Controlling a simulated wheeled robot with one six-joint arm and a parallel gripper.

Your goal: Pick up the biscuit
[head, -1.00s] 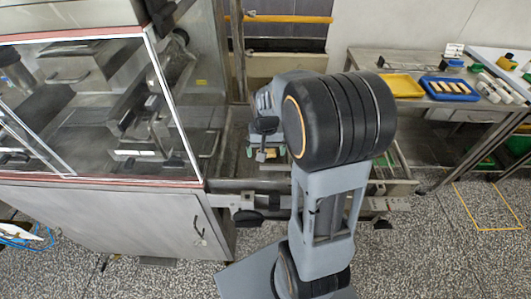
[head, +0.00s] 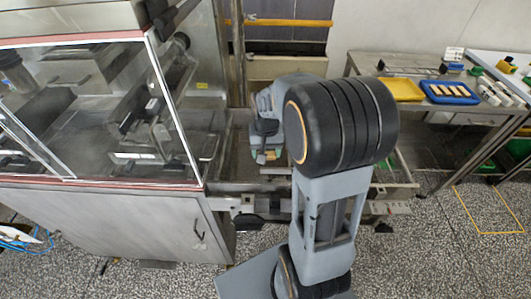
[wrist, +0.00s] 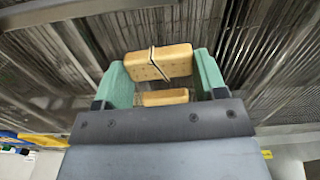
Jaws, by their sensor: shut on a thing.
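My gripper (wrist: 163,76) has two green fingertips, closed against the two ends of a tan biscuit (wrist: 137,64) in the wrist view. The biscuit has small holes and a thin black-and-white diagonal stripe across it. A second tan piece (wrist: 165,98) shows below it between the fingers, partly cut off by the gripper body, and I cannot tell whether it touches the gripper. In the head view my gripper (head: 268,156) is small, over the metal mesh area beside the machine, and the biscuit is mostly hidden there.
A glass-fronted machine (head: 100,186) stands at left, close to my arm. The wire mesh (wrist: 265,50) spreads around the gripper. On a steel table at back right are a yellow tray (head: 402,88) and a blue tray (head: 432,98) with several pale bars. The speckled floor in front is open.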

